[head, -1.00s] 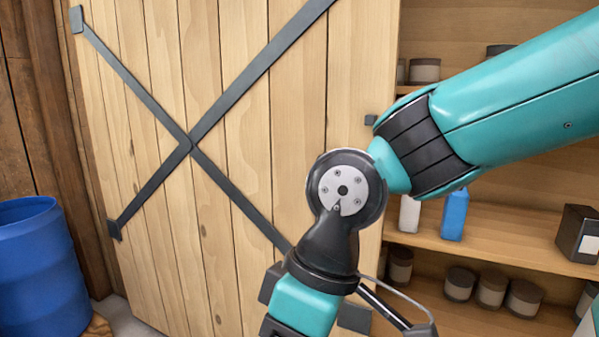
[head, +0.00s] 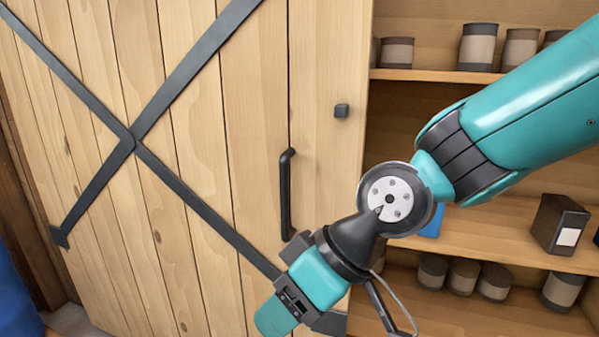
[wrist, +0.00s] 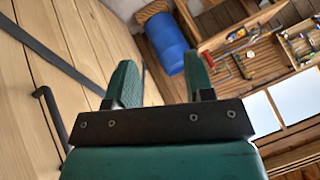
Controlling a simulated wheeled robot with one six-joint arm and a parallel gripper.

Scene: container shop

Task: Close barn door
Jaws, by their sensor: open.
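The barn door (head: 220,150) is a light plank door with dark metal cross braces. It fills the left and middle of the head view, and open shelving shows past its right edge. Its black vertical bar handle (head: 286,195) is near that edge. The handle also shows at the left in the wrist view (wrist: 50,112), beside the door planks (wrist: 75,45). My gripper (wrist: 155,65) is open with nothing between its fingers. It is to the right of the handle in the wrist view, apart from it. In the head view my wrist partly covers the door's lower right.
Wooden shelves (head: 470,76) with several jars and a black box (head: 559,224) lie right of the door. A small dark knob (head: 342,111) is on the door. A blue barrel (wrist: 168,42) stands beyond my fingers in the wrist view, near a tool board and window.

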